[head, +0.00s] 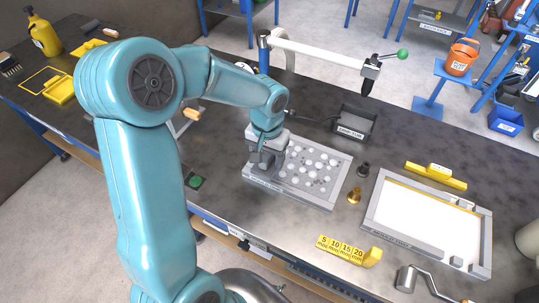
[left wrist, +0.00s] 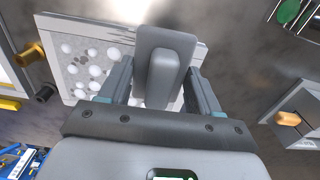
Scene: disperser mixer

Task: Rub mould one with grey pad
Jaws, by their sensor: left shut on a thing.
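A grey tray-like mould (head: 318,160) with several round white spots lies on the dark bench in the middle of the head view; its label is too small to read. It also shows in the left wrist view (left wrist: 118,40). My left gripper (head: 265,158) is over the mould's left end. It is shut on the grey pad (left wrist: 165,48), a flat plate with a raised block handle between the fingers. The pad hides part of the mould, and I cannot tell whether it touches the surface. My right gripper is not in view.
A white-faced framed panel (head: 420,215) lies to the right, with a yellow bar (head: 435,176) behind it. A brass piece (head: 354,196) and a dark knob (head: 363,170) stand beside the mould. A dark bin (head: 353,125) and white lever arm (head: 320,52) are behind. A yellow numbered block (head: 342,248) is in front.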

